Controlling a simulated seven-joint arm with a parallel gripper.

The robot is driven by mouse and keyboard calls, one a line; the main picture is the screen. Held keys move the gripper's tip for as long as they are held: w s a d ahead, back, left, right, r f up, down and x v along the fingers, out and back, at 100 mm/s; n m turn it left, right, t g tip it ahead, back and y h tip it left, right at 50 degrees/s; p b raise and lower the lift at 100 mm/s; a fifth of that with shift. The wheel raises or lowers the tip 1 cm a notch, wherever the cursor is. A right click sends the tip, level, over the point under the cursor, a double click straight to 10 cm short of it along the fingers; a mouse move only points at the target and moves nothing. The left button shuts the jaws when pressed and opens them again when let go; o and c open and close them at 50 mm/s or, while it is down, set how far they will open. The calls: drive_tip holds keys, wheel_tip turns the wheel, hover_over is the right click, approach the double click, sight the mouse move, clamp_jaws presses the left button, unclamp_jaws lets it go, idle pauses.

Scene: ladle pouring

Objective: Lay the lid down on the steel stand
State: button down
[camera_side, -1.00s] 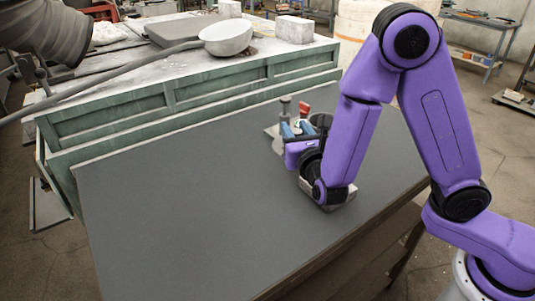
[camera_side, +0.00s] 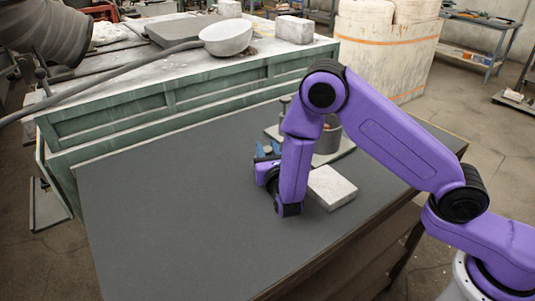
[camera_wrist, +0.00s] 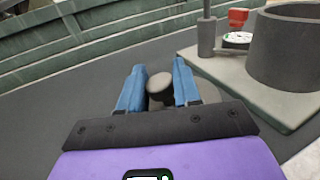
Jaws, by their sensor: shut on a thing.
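My gripper (camera_wrist: 159,78) is shut on the grey round knob (camera_wrist: 160,88) of the lid, which sits between the two blue fingers in the wrist view. The rest of the lid is mostly hidden by the fingers and gripper body. In the side view my gripper (camera_side: 267,152) is over the dark table, left of the pot, and the arm hides the lid. I cannot make out the steel stand for certain in either view.
A dark open pot (camera_wrist: 290,45) stands on a pale base plate (camera_wrist: 245,95) with a post (camera_wrist: 206,35), a red part (camera_wrist: 238,17) and a dial (camera_wrist: 238,39). A pale block (camera_side: 332,187) lies on the table right of my gripper. The table's left part (camera_side: 170,210) is clear.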

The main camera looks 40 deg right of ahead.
drive_tip(key=shift+f, duration=0.65)
drive_tip(key=c, duration=0.7)
unclamp_jaws()
drive_tip(key=shift+c, duration=0.2)
